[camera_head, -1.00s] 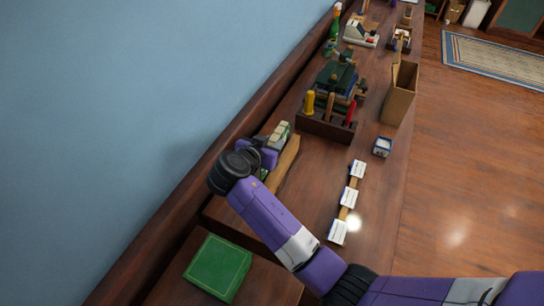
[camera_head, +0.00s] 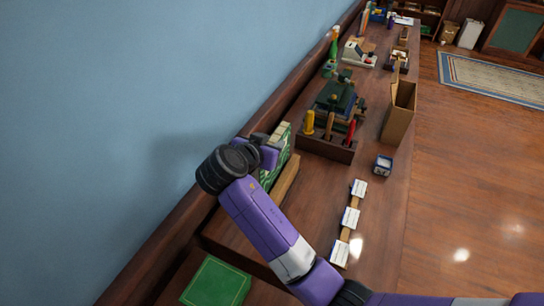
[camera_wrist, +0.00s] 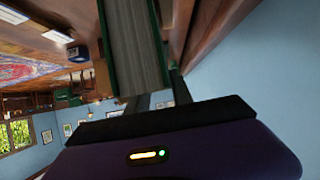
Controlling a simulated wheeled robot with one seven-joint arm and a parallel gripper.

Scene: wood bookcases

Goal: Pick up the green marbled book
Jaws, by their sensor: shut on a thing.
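The green marbled book (camera_head: 282,150) has a green and white patterned cover. In the head view it stands upright beside the wall, partly hidden behind my gripper (camera_head: 264,152). In the wrist view the book (camera_wrist: 135,45) runs up from between the fingers, showing grey page edges between green covers. My gripper (camera_wrist: 154,97) is shut on it. The book rises above a light wooden piece (camera_head: 286,180) beside it. Whether its lower edge is clear of the bookcase top is hidden.
A plain green book (camera_head: 217,282) lies at lower left. A tool rack with coloured handles (camera_head: 325,145), a tan box (camera_head: 399,110), a small blue box (camera_head: 383,164) and white cards (camera_head: 350,216) stand on the bookcase top (camera_head: 313,215). The blue wall (camera_head: 130,100) is close on the left.

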